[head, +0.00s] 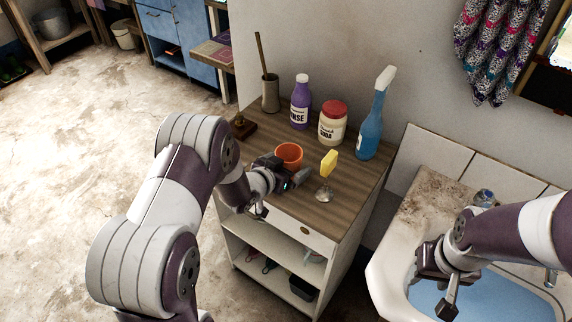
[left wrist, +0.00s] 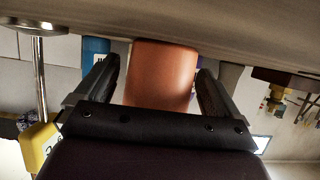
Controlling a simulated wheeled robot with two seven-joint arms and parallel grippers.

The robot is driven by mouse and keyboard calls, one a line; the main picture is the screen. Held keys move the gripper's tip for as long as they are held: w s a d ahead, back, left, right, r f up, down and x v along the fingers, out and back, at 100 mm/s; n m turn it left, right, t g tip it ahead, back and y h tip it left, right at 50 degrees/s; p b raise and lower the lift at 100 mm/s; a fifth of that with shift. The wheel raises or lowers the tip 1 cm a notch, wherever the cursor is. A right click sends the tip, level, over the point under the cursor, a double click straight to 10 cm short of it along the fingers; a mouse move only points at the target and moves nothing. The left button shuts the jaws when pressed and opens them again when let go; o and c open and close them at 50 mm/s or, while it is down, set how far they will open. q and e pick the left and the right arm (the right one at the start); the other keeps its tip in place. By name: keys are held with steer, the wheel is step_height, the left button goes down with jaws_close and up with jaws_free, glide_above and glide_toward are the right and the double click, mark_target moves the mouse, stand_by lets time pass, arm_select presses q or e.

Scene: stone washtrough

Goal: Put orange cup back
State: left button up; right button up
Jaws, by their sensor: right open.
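The orange cup (head: 289,154) stands upright on the wooden top of a small cabinet, near its left front part. My left gripper (head: 284,172) is low at the cup's near side, its fingers on either side of it. In the left wrist view, which is upside down, the cup (left wrist: 165,75) is between the two open fingers (left wrist: 160,85), with a gap showing beside the left-hand finger. My right gripper (head: 441,285) is open and empty above the water of the wash basin.
Behind are a brush holder (head: 270,94), purple bottle (head: 300,103), red-lidded jar (head: 333,123) and blue spray bottle (head: 374,118). The cabinet top (head: 347,182) is bare at the front right.

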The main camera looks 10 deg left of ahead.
arm_select(q)
steer(key=shift+r, duration=0.1)
steer(key=shift+s+r, duration=0.15)
steer(key=shift+r, duration=0.1)
steer(key=s+a+r+n+g+y, duration=0.1)
steer(key=s+a+r+g+y, duration=0.15)
steer(key=s, duration=0.45)
steer(key=s+a+r+n+g+y, duration=0.1)
steer(key=s+a+r+g+y, duration=0.15)
steer(key=s, duration=0.35)
steer(key=s+d+r+n+g, duration=0.1)
steer(key=s+g, duration=0.5)
steer(key=s, duration=0.7)
steer(key=shift+d+r+n+p, duration=0.45)
steer(key=shift+d+r, duration=0.1)
steer(key=shift+d, duration=0.3)
step_height(320, 180, up, 3)
steer(key=p, duration=0.3)
